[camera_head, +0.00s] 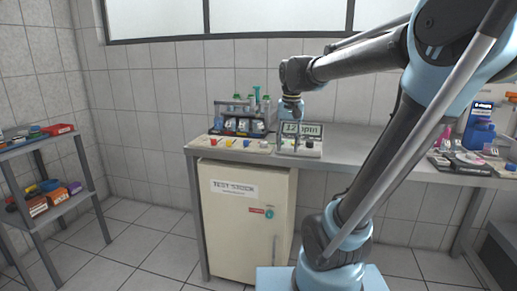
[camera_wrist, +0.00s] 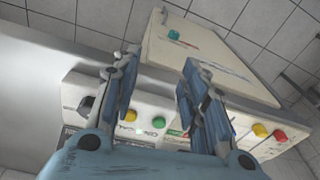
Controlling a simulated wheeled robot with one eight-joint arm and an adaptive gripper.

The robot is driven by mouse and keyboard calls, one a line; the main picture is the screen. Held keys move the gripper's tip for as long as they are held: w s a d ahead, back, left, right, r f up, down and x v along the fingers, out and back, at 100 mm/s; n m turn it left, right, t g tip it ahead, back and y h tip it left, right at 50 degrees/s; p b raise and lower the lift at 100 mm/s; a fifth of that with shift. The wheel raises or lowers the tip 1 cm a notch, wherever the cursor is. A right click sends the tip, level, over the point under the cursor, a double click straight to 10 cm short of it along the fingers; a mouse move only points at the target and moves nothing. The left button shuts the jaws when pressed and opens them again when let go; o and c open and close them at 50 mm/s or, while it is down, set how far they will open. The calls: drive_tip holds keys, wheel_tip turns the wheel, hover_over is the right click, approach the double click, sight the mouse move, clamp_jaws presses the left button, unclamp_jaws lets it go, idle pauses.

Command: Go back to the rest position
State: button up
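My gripper (camera_wrist: 160,64) shows in the wrist view with its two blue fingers spread apart and nothing between them. The control panel (camera_wrist: 146,122) with coloured buttons lies below and behind the fingers, and the cabinet (camera_wrist: 205,48) shows beyond them. In the head view my gripper (camera_head: 292,106) points down above the bench, close to the display unit (camera_head: 301,129) that reads about "12 ppm". Whether it touches the unit cannot be told.
A rack with bottles (camera_head: 242,118) stands left of the display on the grey bench (camera_head: 360,147). The cream cabinet (camera_head: 232,240) stands below. A blue bottle (camera_head: 478,128) and boxes are at right. A shelf (camera_head: 55,207) stands left. The floor between is clear.

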drive_tip(key=s+d+f, duration=0.4)
drive_tip(key=s+f, duration=0.4)
drive_tip(key=f, duration=0.1)
drive_tip(key=s+d+f+n+t, duration=0.1)
drive_tip(key=s+d+f, duration=0.3)
drive_tip(key=s+f, duration=0.4)
drive_tip(key=shift+s+d+f+n, duration=0.2)
drive_tip(key=shift+s+f+n, duration=0.15)
drive_tip(key=shift+f, duration=0.35)
